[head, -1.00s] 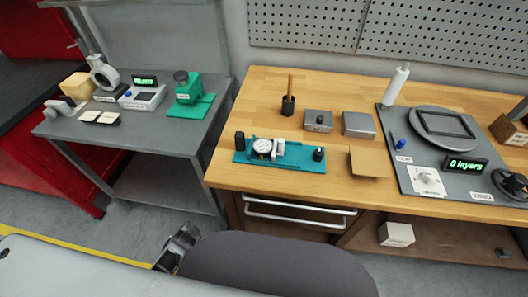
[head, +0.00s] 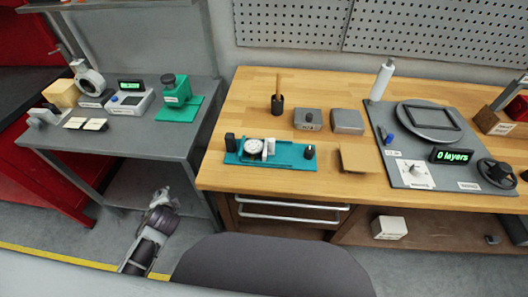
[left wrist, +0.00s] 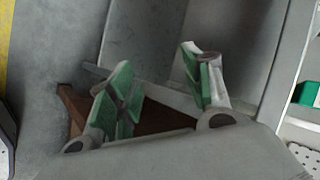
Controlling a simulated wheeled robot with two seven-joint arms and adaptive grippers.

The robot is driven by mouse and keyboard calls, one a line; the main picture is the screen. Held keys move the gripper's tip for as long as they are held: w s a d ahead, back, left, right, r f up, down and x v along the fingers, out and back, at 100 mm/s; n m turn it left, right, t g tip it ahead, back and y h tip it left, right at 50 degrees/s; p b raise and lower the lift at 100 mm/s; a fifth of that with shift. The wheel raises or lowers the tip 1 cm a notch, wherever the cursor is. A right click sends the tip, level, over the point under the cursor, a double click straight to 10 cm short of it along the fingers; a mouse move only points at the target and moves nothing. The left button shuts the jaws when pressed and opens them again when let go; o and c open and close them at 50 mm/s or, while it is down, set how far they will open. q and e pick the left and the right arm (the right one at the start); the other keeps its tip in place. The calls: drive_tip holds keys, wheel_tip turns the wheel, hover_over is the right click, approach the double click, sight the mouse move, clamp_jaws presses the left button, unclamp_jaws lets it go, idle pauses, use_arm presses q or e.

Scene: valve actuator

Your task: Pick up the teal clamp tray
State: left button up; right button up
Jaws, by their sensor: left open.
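The teal clamp tray (head: 287,158) lies flat near the front left edge of the wooden bench in the head view. It carries a round white dial gauge (head: 254,147), a pale clamp block and dark knobs at its ends. My left gripper (head: 161,196) is below and left of the tray, in front of the grey side table and lower than its top. It is empty. In the left wrist view its green-padded fingers (left wrist: 160,88) stand apart with nothing between them. My right gripper is not in view.
The wooden bench (head: 215,172) has a drawer with silver handles (head: 290,208) under the tray. A cardboard-coloured pad (head: 361,158) lies right of the tray, grey boxes (head: 308,119) behind it. A grey chair back (head: 270,265) stands in front. The grey side table (head: 185,138) holds several devices.

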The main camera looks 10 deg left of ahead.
sight(228, 140)
use_arm(q)
drive_tip(key=w+d+r+m+t+h, duration=0.1)
drive_tip(key=d+r+m+t, duration=0.2)
drive_tip(key=d+r+m, duration=0.2)
drive_tip(key=w+d+r+m+t+h, duration=0.1)
drive_tip(key=w+d+r+m+t, duration=0.1)
drive_tip(key=d+r+m, duration=0.3)
drive_tip(key=w+d+r+m+t+h, duration=0.1)
drive_tip(key=d+r+m+t, duration=0.3)
drive_tip(key=r+m, duration=0.4)
drive_tip(key=shift+w+d+r+m, duration=0.4)
drive_tip(key=shift+d+r, duration=0.25)
drive_tip(key=shift+r, duration=0.05)
drive_tip(key=s+d+r+m+h, duration=0.1)
drive_tip(key=d+m, duration=0.1)
drive_tip(key=d, duration=0.1)
drive_tip(key=s+d+r+m+t, duration=0.1)
drive_tip(key=d+m, duration=0.1)
drive_tip(key=m, duration=0.1)
drive_tip(key=s+d+r+m+h, duration=0.1)
drive_tip(key=d+m, duration=0.1)
drive_tip(key=d, duration=0.1)
drive_tip(key=shift+s+d+r+m+h, duration=0.1)
drive_tip(key=shift+s+d+m+h, duration=0.2)
drive_tip(key=shift+w, duration=0.1)
drive_tip(key=shift+w, duration=3.3)
